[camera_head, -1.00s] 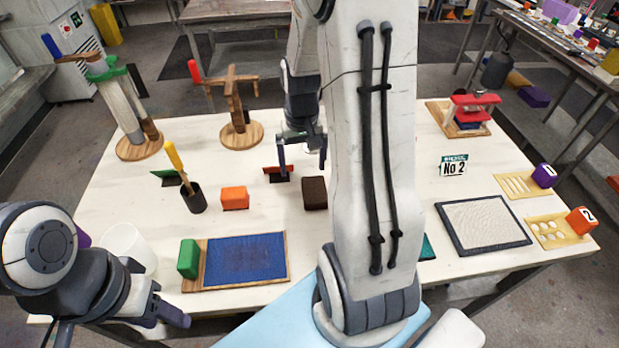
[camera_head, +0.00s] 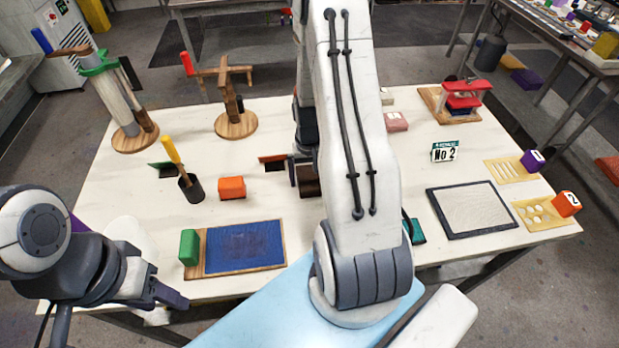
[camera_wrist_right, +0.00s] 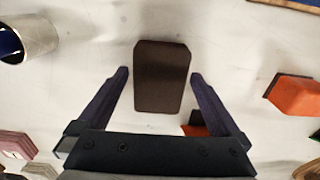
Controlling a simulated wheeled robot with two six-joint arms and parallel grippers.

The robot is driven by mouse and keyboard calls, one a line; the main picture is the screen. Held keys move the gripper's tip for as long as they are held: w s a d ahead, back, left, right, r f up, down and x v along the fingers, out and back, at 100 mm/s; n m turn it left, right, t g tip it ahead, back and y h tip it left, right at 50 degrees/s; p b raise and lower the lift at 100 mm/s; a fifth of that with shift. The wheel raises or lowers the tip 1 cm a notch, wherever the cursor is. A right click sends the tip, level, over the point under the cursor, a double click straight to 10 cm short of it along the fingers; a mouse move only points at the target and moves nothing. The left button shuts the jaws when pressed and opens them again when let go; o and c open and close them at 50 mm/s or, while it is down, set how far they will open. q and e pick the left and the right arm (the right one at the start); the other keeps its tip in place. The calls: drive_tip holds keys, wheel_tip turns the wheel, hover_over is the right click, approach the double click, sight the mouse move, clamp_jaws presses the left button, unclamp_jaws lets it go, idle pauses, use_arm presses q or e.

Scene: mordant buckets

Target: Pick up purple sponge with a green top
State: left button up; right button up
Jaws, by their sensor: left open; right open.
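I cannot make out a purple sponge with a green top. A purple thing (camera_head: 78,225) is mostly hidden behind my left arm in the head view; no green top shows on it. My right gripper (camera_head: 305,178) is open at a dark brown block (camera_head: 309,187), partly hidden by my right arm. In the right wrist view the same block (camera_wrist_right: 162,90) lies between the spread fingers of the gripper (camera_wrist_right: 160,75), with gaps on both sides. My left gripper (camera_head: 170,291) is open and empty at the table's front left.
An orange block (camera_head: 232,188) and a dark cup (camera_head: 190,187) stand left of the right gripper. A purple block (camera_head: 533,160) marked 1 is at right. A teal thing (camera_head: 416,231) is partly hidden.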

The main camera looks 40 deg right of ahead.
sight(311, 180)
drive_tip(key=shift+f, duration=0.2)
drive_tip(key=c, duration=1.3)
drive_tip(key=shift+r, duration=0.15)
drive_tip(key=shift+r, duration=0.25)
drive_tip(key=r, duration=0.1)
drive_tip(key=r+b, duration=0.1)
drive_tip(key=r, duration=0.1)
drive_tip(key=shift+s+d+r, duration=0.15)
drive_tip(key=shift+s+r, duration=0.05)
drive_tip(key=shift+r, duration=0.1)
drive_tip(key=s+d+r, duration=0.1)
drive_tip(key=s+r, duration=0.1)
drive_tip(key=s, duration=0.1)
drive_tip(key=s+r+b, duration=0.1)
drive_tip(key=s+r, duration=0.1)
drive_tip(key=s, duration=0.2)
drive_tip(key=s+d+r+b, duration=0.1)
drive_tip(key=s+r, duration=0.1)
drive_tip(key=s, duration=0.2)
drive_tip(key=shift+d+r, duration=0.3)
drive_tip(key=o, duration=0.8)
drive_tip(key=c, duration=0.5)
